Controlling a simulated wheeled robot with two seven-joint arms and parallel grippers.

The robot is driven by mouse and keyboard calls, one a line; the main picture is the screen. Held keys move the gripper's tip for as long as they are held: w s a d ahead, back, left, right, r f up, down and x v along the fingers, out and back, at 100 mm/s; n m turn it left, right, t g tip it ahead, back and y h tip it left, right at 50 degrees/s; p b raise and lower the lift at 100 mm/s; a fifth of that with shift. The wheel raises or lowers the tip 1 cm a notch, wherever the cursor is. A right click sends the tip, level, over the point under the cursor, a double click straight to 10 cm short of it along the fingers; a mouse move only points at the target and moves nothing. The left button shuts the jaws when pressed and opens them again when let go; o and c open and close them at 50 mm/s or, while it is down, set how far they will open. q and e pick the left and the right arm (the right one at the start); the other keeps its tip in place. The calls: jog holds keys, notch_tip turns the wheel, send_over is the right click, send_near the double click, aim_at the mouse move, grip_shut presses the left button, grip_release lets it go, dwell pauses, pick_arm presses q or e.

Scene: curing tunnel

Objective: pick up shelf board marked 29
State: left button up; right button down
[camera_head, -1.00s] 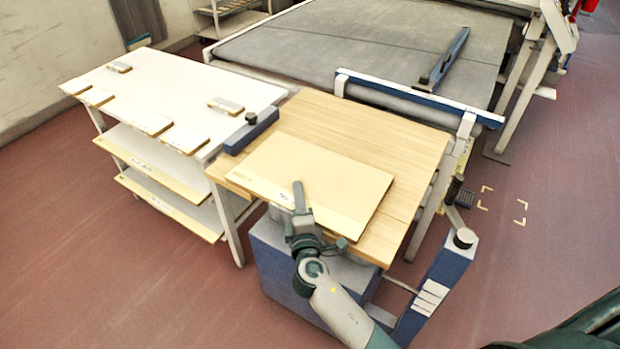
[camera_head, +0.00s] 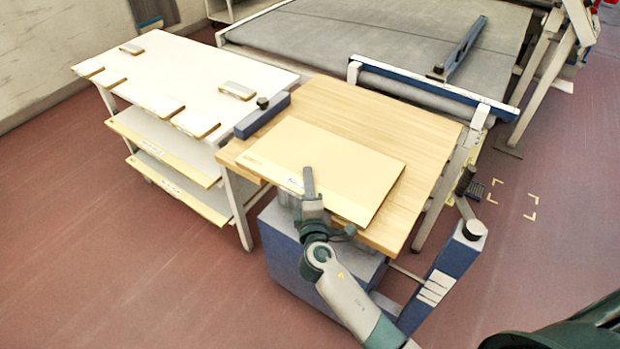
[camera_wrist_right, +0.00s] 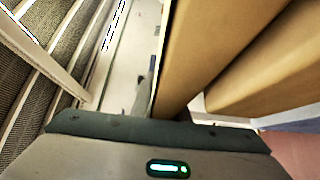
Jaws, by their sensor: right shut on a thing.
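The tan shelf board (camera_head: 325,165) lies flat on the wooden-topped table. A small label (camera_head: 297,184) sits by its near edge, close to my right gripper; its number is too small to read. My right gripper (camera_head: 312,198) is shut on the near edge of the board, one finger showing over the top face. In the right wrist view the board (camera_wrist_right: 205,45) is seen edge-on, running up from the jaws, with a dark finger beside it. The lower finger is mostly hidden in the head view. My left gripper is not in view.
The wooden table (camera_head: 410,120) carries a blue stop block (camera_head: 262,115) at its left. A white rack (camera_head: 190,65) with several boards stands left. A grey conveyor bed (camera_head: 370,40) lies behind. A blue post (camera_head: 445,275) stands right of the table. Open floor (camera_head: 130,270) lies front left.

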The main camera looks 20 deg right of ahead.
jog(key=shift+r, duration=0.6)
jog(key=r, duration=0.3)
jog(key=shift+w+d+r, duration=0.1)
jog(key=shift+w+d, duration=0.15)
jog(key=w+d+r+b, duration=0.1)
jog(key=w+d+r, duration=0.5)
jog(key=w+d, duration=0.1)
jog(key=shift+w+d+r+b, duration=0.15)
jog(key=shift+w+r+b, duration=0.2)
jog(key=shift+w, duration=0.3)
jog(key=shift+f, duration=0.15)
